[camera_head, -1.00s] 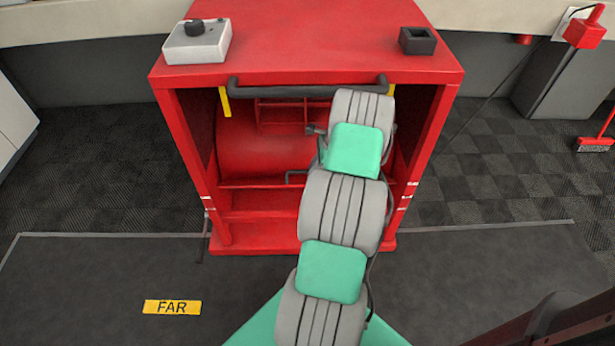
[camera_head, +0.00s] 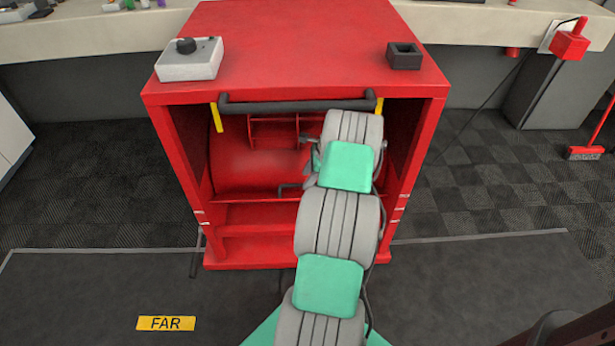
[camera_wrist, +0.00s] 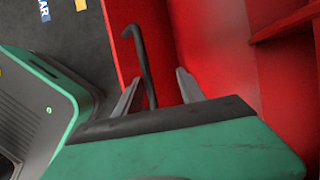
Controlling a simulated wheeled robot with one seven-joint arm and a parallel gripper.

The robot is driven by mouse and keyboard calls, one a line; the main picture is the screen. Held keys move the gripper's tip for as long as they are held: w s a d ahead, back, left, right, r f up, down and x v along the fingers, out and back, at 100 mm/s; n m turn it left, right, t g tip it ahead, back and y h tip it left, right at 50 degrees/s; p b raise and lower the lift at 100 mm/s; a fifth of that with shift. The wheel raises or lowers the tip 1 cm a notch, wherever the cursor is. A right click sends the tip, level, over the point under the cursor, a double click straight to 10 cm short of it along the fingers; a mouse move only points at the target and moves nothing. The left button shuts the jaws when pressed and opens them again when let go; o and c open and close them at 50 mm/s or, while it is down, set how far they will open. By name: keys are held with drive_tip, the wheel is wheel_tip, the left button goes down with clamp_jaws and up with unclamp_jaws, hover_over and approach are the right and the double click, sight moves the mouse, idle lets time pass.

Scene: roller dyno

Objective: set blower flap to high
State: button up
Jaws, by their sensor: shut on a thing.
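A dark bent rod, which looks like the flap lever (camera_wrist: 146,60), stands between my gripper's (camera_wrist: 159,76) two grey fingers in the wrist view. My gripper is shut on it. Its hooked end sticks out past the fingertips. In the head view the lever (camera_head: 284,188) shows as a short dark crank at the lower front of the red blower drum (camera_head: 255,172), inside the red cabinet (camera_head: 420,72). My arm covers the right part of the cabinet opening and hides most of the gripper there. No high or low marking is readable.
A black bar (camera_head: 295,104) with yellow ends crosses the cabinet's upper front. A grey box with a black knob (camera_head: 190,62) and a small black holder (camera_head: 404,56) sit on top. A yellow FAR label (camera_head: 166,323) lies on the floor mat.

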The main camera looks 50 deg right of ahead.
drive_tip(key=shift+w+a+r, duration=0.1)
drive_tip(key=shift+w+r, duration=0.05)
drive_tip(key=shift+w, duration=0.1)
idle(0.3)
drive_tip(key=s+d, duration=0.2)
drive_tip(key=s, duration=0.1)
drive_tip(key=s+d+p, duration=0.1)
drive_tip(key=s+d, duration=0.1)
drive_tip(key=s, duration=0.2)
drive_tip(key=s+d+r+p, duration=0.1)
drive_tip(key=s+d, duration=0.2)
drive_tip(key=shift+s, duration=0.3)
